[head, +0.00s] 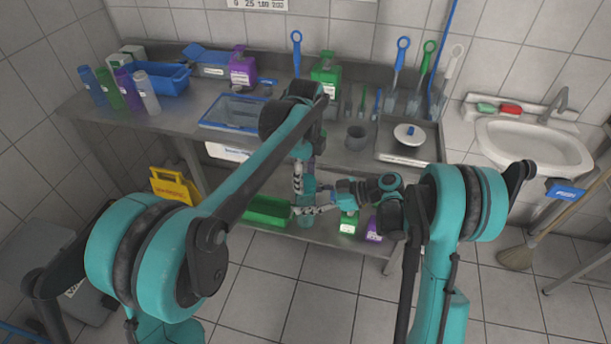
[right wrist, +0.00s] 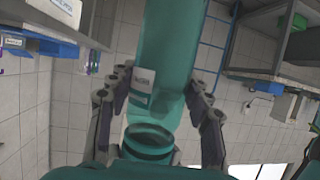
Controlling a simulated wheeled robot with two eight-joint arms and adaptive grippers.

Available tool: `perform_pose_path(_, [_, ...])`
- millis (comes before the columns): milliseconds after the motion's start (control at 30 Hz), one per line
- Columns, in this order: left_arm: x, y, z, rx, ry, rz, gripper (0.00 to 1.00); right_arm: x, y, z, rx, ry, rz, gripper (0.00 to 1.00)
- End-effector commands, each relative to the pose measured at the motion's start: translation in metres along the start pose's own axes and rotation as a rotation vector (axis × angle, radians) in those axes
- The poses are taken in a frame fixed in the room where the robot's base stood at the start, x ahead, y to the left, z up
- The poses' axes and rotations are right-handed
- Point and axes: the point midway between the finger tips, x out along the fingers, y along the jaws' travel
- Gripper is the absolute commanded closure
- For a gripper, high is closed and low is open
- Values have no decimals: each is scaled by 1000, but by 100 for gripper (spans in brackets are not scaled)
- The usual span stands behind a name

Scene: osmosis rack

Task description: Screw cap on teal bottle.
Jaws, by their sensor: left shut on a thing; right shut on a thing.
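In the head view my right gripper (head: 300,209) reaches in from the right, just below my left gripper (head: 299,188), which points down from above. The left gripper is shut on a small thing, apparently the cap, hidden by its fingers. Whether the cap touches the bottle's neck cannot be told.
The steel counter (head: 190,120) behind holds bottles, a blue bin (head: 160,78) and a purple jug (head: 243,68). A green tray (head: 267,211) and a green bottle (head: 348,222) stand on the lower shelf close to my grippers. A sink (head: 535,145) is at right.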

Motion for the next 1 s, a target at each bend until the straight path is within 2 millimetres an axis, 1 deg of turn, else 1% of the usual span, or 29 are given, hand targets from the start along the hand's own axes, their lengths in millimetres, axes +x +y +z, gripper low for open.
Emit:
perform_pose_path(33, [0, 0, 0, 112, 0, 0, 57, 0, 0, 1, 0, -2, 0, 100])
perform_pose_path(100, [0, 0, 0, 283, -1, -1, 57, 0, 0, 1, 0, -2, 0, 100])
perform_pose_path(300, [0, 0, 0, 768, -1, -1, 57, 0, 0, 1, 0, -2, -1, 100])
perform_pose_path(400, [0, 0, 0, 985, -1, -1, 57, 0, 0, 1, 0, -2, -1, 100])
perform_pose_path(500, [0, 0, 0, 1148, -1, -1, 57, 0, 0, 1, -1, -2, -1, 100])
perform_pose_path(600, [0, 0, 0, 1241, -1, -1, 57, 0, 0, 1, -1, -2, -1, 100])
perform_pose_path(667, [0, 0, 0, 1267, -1, -1, 57, 0, 0, 1, -1, -2, -1, 100])
perform_pose_path(933, [0, -1, 0, 1276, -1, -1, 57, 0, 0, 1, -1, -2, -1, 100])
perform_pose_path(1000, [0, -1, 0, 1275, -1, -1, 35, 0, 0, 1, -1, -2, -1, 100])
